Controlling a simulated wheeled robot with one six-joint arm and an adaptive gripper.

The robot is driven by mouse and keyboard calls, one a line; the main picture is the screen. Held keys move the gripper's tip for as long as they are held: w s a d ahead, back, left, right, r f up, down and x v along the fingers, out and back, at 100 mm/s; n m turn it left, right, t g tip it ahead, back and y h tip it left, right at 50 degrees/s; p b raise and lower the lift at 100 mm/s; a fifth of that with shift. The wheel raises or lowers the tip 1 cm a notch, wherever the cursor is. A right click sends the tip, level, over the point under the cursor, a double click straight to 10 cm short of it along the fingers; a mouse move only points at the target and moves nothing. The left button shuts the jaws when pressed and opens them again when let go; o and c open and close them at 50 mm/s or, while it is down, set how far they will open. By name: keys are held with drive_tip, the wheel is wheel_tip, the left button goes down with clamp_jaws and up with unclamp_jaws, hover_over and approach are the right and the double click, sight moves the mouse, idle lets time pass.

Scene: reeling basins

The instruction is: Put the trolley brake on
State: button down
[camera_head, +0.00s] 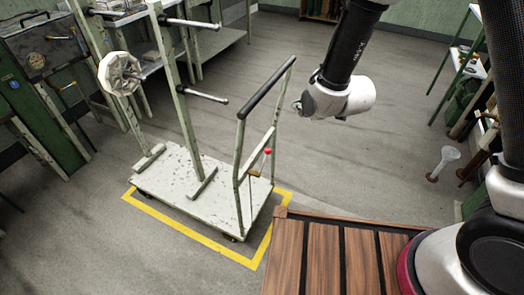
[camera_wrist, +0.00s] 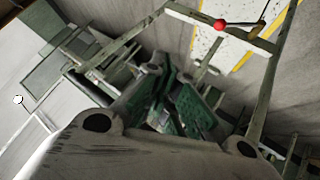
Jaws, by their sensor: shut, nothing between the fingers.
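The trolley (camera_head: 190,185) has a pale, scuffed flat deck and a pale green handle frame with a black top grip. Its brake lever (camera_head: 262,164) is a short rod with a red knob (camera_head: 268,151), standing up at a crossbar on the handle frame. In the wrist view the red knob (camera_wrist: 219,25) and rod show near the top, apart from my fingers. My gripper (camera_wrist: 168,75) is shut and empty. In the head view my wrist hangs to the right of the handle frame; the fingers are hardly visible there.
A yellow floor outline (camera_head: 237,258) surrounds the trolley. Posts with rods and a pale octagonal wheel (camera_head: 119,73) stand on or behind its deck. A brown slatted surface (camera_head: 325,262) lies in front. Green benches stand along the left and back. The grey floor (camera_head: 365,170) beyond is mostly clear.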

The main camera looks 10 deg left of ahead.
drive_tip(key=s+a+f+n+y, duration=0.1)
drive_tip(key=s+a+f+n, duration=0.2)
drive_tip(key=f, duration=0.4)
drive_tip(key=s+a+f+n+t+y, duration=0.1)
drive_tip(key=s+a+f+n, duration=0.2)
drive_tip(key=s+a+f, duration=0.2)
drive_tip(key=shift+s+a+f+y, duration=0.4)
drive_tip(key=shift+a+f, duration=0.05)
drive_tip(key=shift+f, duration=0.4)
drive_tip(key=w+a+f, duration=0.3)
drive_tip(key=w+f, duration=0.4)
drive_tip(key=w, duration=0.1)
drive_tip(key=shift+w+a, duration=0.2)
drive_tip(key=shift+w, duration=0.15)
